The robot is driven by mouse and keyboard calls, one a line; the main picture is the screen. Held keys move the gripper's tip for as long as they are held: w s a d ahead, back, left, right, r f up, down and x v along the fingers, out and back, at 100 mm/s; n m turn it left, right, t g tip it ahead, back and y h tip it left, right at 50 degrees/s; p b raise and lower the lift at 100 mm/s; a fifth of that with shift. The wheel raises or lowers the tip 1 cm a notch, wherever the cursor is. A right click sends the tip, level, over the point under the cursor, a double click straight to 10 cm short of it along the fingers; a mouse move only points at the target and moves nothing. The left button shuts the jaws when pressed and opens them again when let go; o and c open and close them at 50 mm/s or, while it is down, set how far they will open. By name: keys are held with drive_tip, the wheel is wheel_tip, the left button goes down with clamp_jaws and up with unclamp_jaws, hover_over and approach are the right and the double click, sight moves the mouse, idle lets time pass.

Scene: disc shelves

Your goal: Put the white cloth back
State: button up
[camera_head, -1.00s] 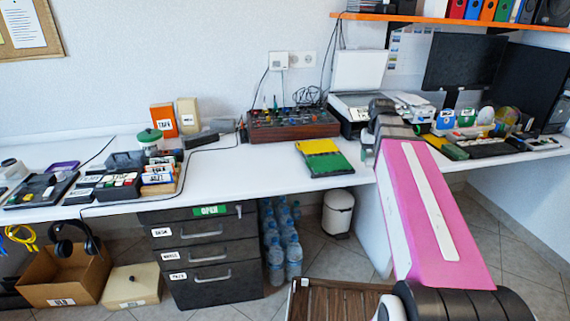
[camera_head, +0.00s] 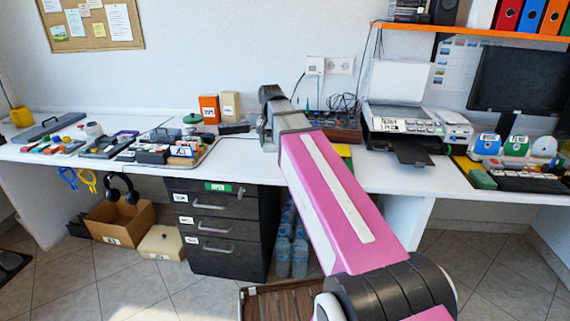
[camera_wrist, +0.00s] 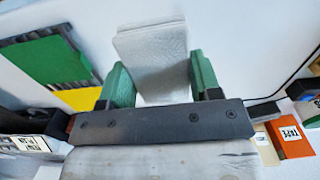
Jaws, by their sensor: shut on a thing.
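The white cloth (camera_wrist: 152,48) looks like a folded, textured pad in the wrist view. My gripper (camera_wrist: 158,78) has its two green fingers on either side of the cloth and is shut on it. The cloth sticks out beyond the fingers, over the white desk (camera_wrist: 230,35). In the head view my gripper (camera_head: 262,134) is over the desk, left of the dark knob-covered box. My pink arm hides part of the desk there, and I cannot make out the cloth clearly in that view.
An orange box (camera_head: 208,109) and a beige box (camera_head: 229,106) stand at the wall, left of my gripper. A green and yellow folder (camera_wrist: 55,65) lies nearby. A tray of labelled boxes (camera_head: 180,150) is at left. A printer (camera_head: 400,117) stands right. Dark drawers (camera_head: 215,225) are below.

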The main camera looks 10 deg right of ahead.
drive_tip(key=shift+w+a+r, duration=0.15)
drive_tip(key=shift+a, duration=0.3)
drive_tip(key=shift+w+a+r, duration=0.15)
drive_tip(key=shift+a, duration=0.3)
drive_tip(key=shift+w+f, duration=0.1)
drive_tip(key=shift+w, duration=0.05)
drive_tip(key=w+d+f, duration=0.1)
drive_tip(key=d+f, duration=0.1)
drive_tip(key=d, duration=0.1)
drive_tip(key=w+d+f, duration=0.2)
drive_tip(key=d, duration=0.1)
drive_tip(key=w+d+f, duration=0.2)
drive_tip(key=d, duration=0.1)
drive_tip(key=shift+w+d+f, duration=0.25)
drive_tip(key=shift+f, duration=2.1)
drive_tip(key=o, duration=0.9)
drive_tip(key=shift+f, duration=0.1)
wheel_tip(320, 180, up, 12)
drive_tip(key=shift+r, duration=0.15)
